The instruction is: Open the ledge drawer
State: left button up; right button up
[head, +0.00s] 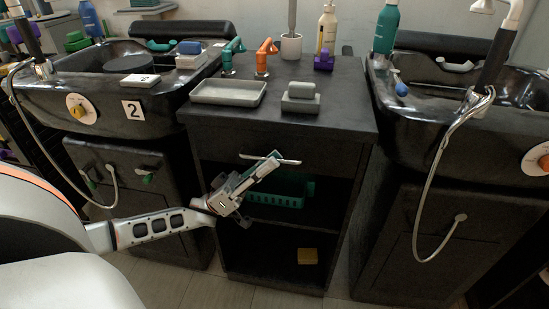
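The ledge drawer (225,154) is the dark front under the top of the black middle cabinet. It looks closed, flush with the cabinet. Its pale bar handle (289,161) runs across the front. My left gripper (271,163) reaches up from the lower left, and its fingertips overlap the middle of the handle. The fingers hide part of the handle. I cannot tell whether they touch it or how far apart they are. My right gripper is out of view.
Below the drawer, open shelves hold a green basket (275,198) and a yellow block (307,256).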

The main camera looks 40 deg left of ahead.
pick_arm(q)
jog(key=shift+x, duration=0.95)
jog(key=shift+c, duration=0.3)
grip_shut()
